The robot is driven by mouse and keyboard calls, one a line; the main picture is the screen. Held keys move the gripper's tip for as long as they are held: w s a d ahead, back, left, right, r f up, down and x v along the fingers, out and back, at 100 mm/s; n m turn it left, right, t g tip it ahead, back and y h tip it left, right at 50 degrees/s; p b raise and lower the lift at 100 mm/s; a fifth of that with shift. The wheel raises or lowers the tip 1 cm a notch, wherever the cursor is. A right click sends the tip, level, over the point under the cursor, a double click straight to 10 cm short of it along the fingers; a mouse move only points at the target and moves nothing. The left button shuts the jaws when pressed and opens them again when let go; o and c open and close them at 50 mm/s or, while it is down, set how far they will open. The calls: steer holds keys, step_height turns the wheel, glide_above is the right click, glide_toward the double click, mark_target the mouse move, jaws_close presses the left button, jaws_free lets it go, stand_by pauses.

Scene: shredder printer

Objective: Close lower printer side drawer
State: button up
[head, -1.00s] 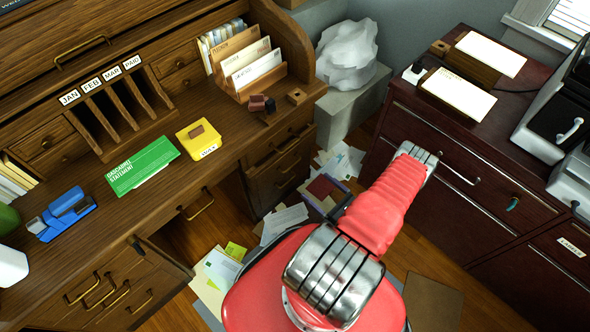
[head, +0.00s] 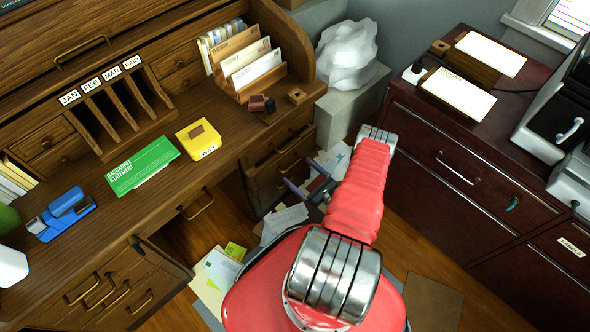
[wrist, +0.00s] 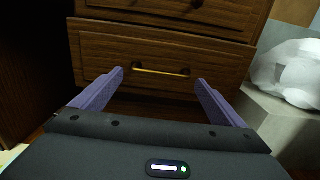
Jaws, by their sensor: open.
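A wooden drawer front (wrist: 160,52) with a brass handle (wrist: 160,71) faces me in the wrist view, below another drawer front (wrist: 170,15). It belongs to the right pedestal (head: 262,178) of the desk. Its top edge seems to stand slightly forward of the drawer above; how far out it is, I cannot tell. My gripper (wrist: 160,80) is open and empty, its two purple fingers pointing at this drawer, one on each side of the handle. In the head view my gripper (head: 297,170) is low in front of the pedestal. Contact is not clear.
A grey block with a white crumpled lump (head: 346,55) stands right of the pedestal. Papers (head: 215,275) lie on the floor. A dark red cabinet (head: 440,215) stands at the right, and the desk top (head: 225,150) overhangs at the left.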

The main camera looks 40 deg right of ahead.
steer(key=shift+w, duration=1.55)
steer(key=shift+a, duration=0.2)
steer(key=c, duration=1.2)
